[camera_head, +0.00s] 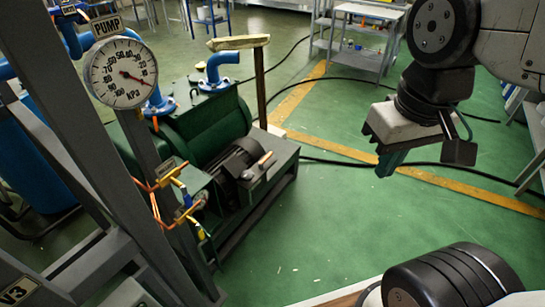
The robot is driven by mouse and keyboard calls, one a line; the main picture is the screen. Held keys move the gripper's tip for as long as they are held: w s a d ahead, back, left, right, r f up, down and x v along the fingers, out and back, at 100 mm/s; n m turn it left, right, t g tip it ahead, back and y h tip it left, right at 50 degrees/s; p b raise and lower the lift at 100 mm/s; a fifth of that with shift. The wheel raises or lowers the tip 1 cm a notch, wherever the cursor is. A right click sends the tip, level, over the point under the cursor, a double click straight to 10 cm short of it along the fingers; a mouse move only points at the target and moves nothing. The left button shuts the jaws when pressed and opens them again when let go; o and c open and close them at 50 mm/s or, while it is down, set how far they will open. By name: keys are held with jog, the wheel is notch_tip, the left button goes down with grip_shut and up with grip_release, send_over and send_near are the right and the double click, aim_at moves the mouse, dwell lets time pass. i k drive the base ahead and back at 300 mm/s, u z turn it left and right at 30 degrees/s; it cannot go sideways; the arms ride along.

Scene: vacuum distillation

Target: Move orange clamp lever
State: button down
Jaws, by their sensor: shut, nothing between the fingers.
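My gripper (388,166) hangs at the upper right, pointing down over the green floor. Its teal fingers look shut, with nothing seen between them. Thin orange parts (154,208) show on the grey frame at the left, beside small yellow-orange handles (170,177). I cannot tell which of these, if any, is the orange clamp lever. My gripper is well to the right of them, touching nothing.
A green pump unit (205,130) with blue pipes stands between the frame and my gripper. A round gauge (121,73) under a PUMP label is on the frame. A black cable (340,163) crosses the floor. A grey cart (365,55) stands behind. The middle floor is open.

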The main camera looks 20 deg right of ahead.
aim_at(261, 162)
jog(key=z, duration=0.3)
jog(key=i, duration=1.25)
jog(key=u, duration=0.45)
